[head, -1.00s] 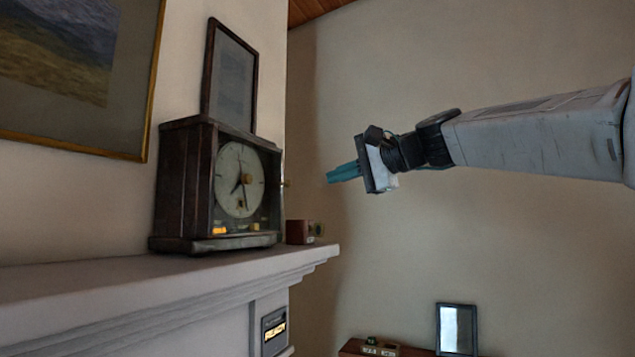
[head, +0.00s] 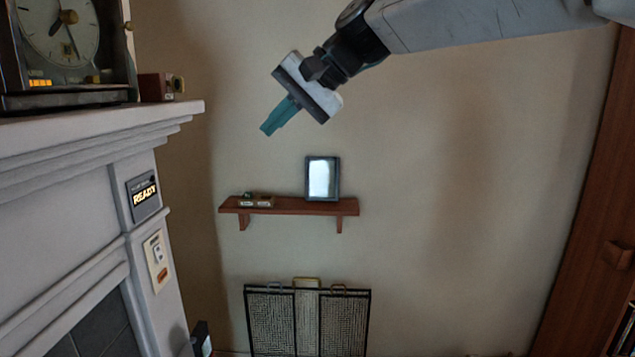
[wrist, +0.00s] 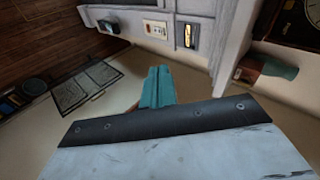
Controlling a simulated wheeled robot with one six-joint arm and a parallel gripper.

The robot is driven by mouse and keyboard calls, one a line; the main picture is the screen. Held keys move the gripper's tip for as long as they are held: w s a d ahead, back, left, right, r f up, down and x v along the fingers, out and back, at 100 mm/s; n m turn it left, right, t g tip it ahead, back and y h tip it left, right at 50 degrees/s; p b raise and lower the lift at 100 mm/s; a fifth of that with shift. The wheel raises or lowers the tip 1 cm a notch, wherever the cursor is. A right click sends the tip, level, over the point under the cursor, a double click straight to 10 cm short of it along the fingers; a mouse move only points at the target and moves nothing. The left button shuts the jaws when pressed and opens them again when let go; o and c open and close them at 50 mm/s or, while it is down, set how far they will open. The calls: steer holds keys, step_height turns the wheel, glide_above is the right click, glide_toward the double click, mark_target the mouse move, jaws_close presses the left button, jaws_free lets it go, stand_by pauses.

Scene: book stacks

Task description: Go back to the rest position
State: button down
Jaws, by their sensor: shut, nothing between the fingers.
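My gripper (head: 279,116) has teal fingers pressed together, with nothing between them. It is in the upper middle of the head view, pointing down and to the left, in the air in front of the beige wall. In the wrist view the shut fingers (wrist: 157,87) point up into the room. My arm (head: 480,22) reaches in from the upper right of the head view.
The mantel (head: 110,125) is on the left with a clock (head: 62,35) and a small brown box (head: 157,86). A "READY" display (head: 143,195) and a switch plate (head: 157,260) are below. A wall shelf (head: 325,208) bears a framed panel (head: 322,178). A mesh screen (head: 307,318) stands beneath.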

steer(key=s+d+f+h, duration=0.4)
steer(key=s+d+f, duration=0.8)
steer(key=d, duration=0.5)
steer(key=s+d+f+h, duration=0.5)
steer(key=s+d+f, duration=0.7)
steer(key=s+d, duration=0.5)
steer(key=shift+s+f+g, duration=0.25)
steer(key=shift+g, duration=0.15)
